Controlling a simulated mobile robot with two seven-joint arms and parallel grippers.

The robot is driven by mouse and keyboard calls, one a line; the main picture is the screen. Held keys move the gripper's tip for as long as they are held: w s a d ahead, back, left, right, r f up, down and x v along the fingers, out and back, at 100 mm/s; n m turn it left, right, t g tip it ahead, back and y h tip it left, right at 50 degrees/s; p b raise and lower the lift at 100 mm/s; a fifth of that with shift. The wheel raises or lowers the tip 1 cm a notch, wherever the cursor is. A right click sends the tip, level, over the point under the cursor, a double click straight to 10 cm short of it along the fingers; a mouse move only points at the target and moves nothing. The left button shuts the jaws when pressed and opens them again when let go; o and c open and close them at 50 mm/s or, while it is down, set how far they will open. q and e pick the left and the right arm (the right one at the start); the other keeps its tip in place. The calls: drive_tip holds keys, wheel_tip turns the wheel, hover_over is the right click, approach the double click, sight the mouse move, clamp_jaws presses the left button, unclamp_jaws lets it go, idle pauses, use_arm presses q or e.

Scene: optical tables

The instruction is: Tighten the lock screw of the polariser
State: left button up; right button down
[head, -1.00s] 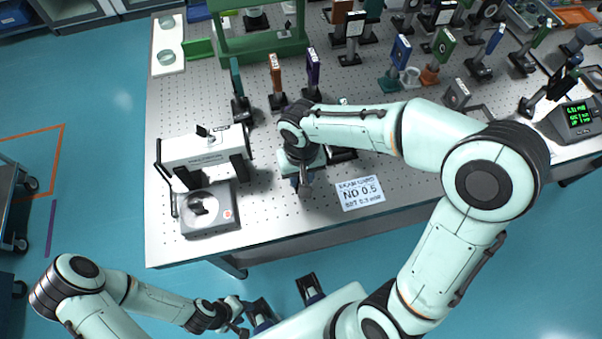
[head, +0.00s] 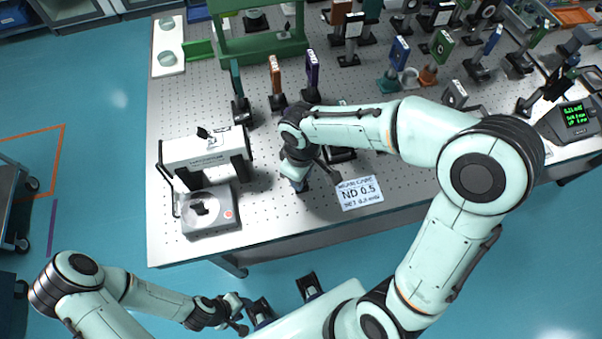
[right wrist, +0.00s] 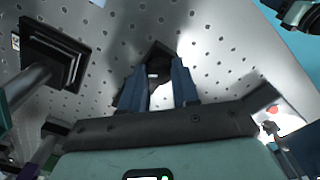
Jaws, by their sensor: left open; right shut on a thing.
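My right gripper (head: 297,184) is low over the near middle of the perforated table in the head view, its jaws partly covered by my wrist. In the right wrist view its two blue fingers (right wrist: 158,85) are shut on a small dark thing (right wrist: 156,72), in front of a dark square part (right wrist: 160,54). I cannot tell whether the held thing is the lock screw. The polariser cannot be told for sure among the mounts. My left gripper (head: 238,314) is open and empty, off the table's near edge at the bottom.
A white housing on dark legs (head: 196,150) and a grey device with a dial (head: 210,212) stand left of my right gripper. A card reading ND 0.5 (head: 360,193) lies to its right. Teal (head: 235,78), orange (head: 275,75) and purple (head: 313,68) mounts stand behind.

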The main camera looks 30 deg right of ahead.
idle(0.4)
drive_tip(key=c, duration=0.8)
unclamp_jaws()
use_arm(q)
drive_tip(key=shift+w+r+p, duration=0.3)
drive_tip(key=shift+r+p, duration=0.2)
drive_tip(key=shift+r, duration=0.05)
drive_tip(key=shift+w+r+p, duration=0.3)
drive_tip(key=shift+r+p, duration=0.15)
drive_tip(key=shift+r, duration=0.1)
use_arm(e)
wheel_tip(320, 180, up, 13)
drive_tip(key=shift+r, duration=0.2)
